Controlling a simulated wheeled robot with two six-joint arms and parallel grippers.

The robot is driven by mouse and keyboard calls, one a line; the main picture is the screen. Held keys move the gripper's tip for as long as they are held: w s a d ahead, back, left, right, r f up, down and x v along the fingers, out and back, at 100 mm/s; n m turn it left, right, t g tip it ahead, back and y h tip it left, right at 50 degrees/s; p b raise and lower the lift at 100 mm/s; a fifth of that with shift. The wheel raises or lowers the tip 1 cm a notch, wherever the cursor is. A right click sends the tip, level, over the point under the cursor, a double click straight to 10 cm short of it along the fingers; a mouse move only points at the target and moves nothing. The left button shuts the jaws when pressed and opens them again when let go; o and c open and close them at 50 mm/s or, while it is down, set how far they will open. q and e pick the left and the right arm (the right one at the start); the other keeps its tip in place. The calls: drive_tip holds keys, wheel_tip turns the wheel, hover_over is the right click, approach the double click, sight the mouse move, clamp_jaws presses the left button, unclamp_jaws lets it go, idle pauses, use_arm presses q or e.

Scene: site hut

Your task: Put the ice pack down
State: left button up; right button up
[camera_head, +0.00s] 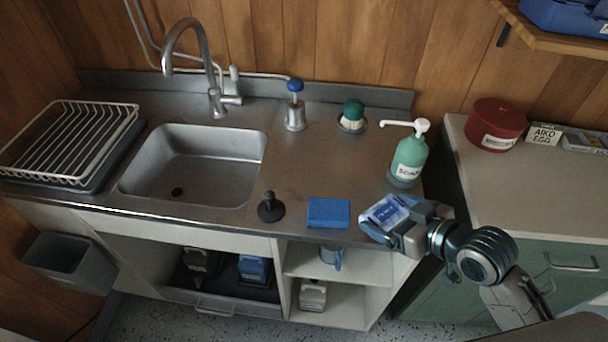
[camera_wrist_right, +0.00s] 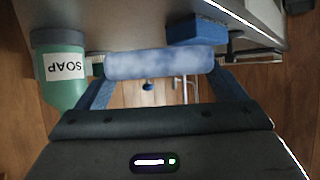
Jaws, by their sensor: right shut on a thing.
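The ice pack (camera_head: 384,213) is a pale blue and white pouch at the sink counter's front edge, right of the blue sponge. My right gripper (camera_head: 398,219) is shut on it. In the right wrist view the ice pack (camera_wrist_right: 160,64) spans the gap between the two blue fingers. Whether it touches the counter is hard to tell. My left gripper is not in view.
The blue sponge (camera_head: 328,212) lies just left of the ice pack, with a black plug (camera_head: 270,207) beyond it. A green soap bottle (camera_head: 408,160) stands behind the gripper. The steel counter (camera_head: 325,165) is bare behind the sponge. The sink (camera_head: 195,165) is empty.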

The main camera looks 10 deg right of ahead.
drive_tip(key=shift+w+a, duration=0.15)
drive_tip(key=shift+a, duration=0.1)
drive_tip(key=shift+w+a, duration=0.1)
drive_tip(key=shift+w, duration=0.25)
drive_tip(key=w, duration=0.2)
drive_tip(key=w+a+p, duration=0.1)
drive_tip(key=w, duration=0.1)
drive_tip(key=shift+w+f, duration=0.1)
drive_tip(key=p, duration=0.3)
hover_over(347, 185)
drive_tip(key=shift+s+f, duration=0.4)
drive_tip(key=shift+f, duration=0.1)
drive_tip(key=shift+w+f, duration=0.1)
drive_tip(key=shift+w, duration=0.25)
drive_tip(key=shift+w+a+f, duration=0.1)
drive_tip(key=shift+f, duration=0.15)
wheel_tip(347, 185, down, 2)
drive_tip(key=shift+f+p, duration=0.1)
drive_tip(key=shift+p, duration=0.3)
drive_tip(key=shift+f, duration=0.4)
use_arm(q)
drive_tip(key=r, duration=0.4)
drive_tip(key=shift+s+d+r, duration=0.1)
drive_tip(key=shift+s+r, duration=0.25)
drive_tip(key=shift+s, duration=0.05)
use_arm(e)
drive_tip(key=shift+f, duration=0.1)
